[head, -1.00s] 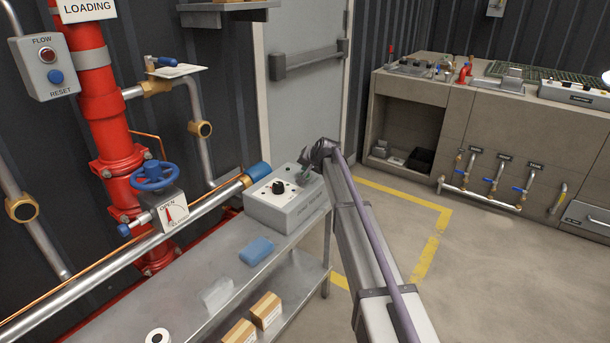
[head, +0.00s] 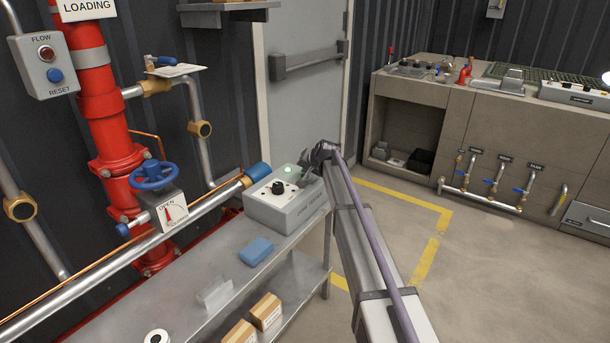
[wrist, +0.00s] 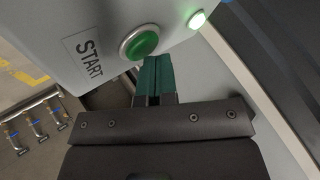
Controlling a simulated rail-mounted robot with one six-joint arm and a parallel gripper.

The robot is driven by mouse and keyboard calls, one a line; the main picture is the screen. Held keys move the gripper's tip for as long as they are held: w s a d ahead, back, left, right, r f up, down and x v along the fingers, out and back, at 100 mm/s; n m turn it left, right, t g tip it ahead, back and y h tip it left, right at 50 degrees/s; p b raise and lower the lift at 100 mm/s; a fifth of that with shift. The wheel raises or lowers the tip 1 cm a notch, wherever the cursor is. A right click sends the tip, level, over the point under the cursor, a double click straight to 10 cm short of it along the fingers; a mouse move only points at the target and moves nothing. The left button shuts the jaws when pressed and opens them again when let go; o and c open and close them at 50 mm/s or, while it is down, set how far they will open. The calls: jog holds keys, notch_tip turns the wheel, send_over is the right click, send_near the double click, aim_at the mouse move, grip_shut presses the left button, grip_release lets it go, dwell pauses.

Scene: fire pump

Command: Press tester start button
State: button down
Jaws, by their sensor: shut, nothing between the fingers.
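The tester is a grey box (head: 290,214) with a black knob, standing at the far end of the metal bench. A green light (head: 288,169) glows on its top; the lit lamp also shows in the wrist view (wrist: 197,19). In the wrist view the round green start button (wrist: 142,43) sits in a metal ring beside a START label (wrist: 88,58). My gripper (wrist: 153,62) is shut and empty, its green fingertips close to the button's edge; I cannot tell whether they touch it. In the head view my gripper (head: 306,170) is over the box's far right side, hiding the button.
The bench (head: 200,300) holds a blue block (head: 256,251) and a clear piece. A red riser pipe (head: 105,110) and a blue-wheeled valve (head: 155,176) stand at left. A grey counter (head: 480,130) is at back right. The floor between is clear.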

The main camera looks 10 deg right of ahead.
jog(key=shift+r+p, duration=0.85)
jog(key=shift+r, duration=0.05)
notch_tip(320, 180, up, 5)
jog(key=p, duration=0.5)
jog(key=shift+r, duration=0.1)
jog(key=s+f+n+g+h, duration=0.1)
jog(key=s+f+n+g, duration=0.15)
jog(key=s, duration=1.55)
jog(key=s+f+n+g+h, duration=0.1)
jog(key=s+g, duration=0.2)
jog(key=s, duration=1.4)
jog(key=s+f+n+g+h, duration=0.1)
jog(key=s+f+g, duration=0.15)
jog(key=s, duration=1.55)
notch_tip(320, 180, up, 16)
jog(key=w+p, duration=0.2)
jog(key=p, duration=1.3)
jog(key=shift+a+f+g, duration=0.15)
jog(key=shift+a+g, duration=0.15)
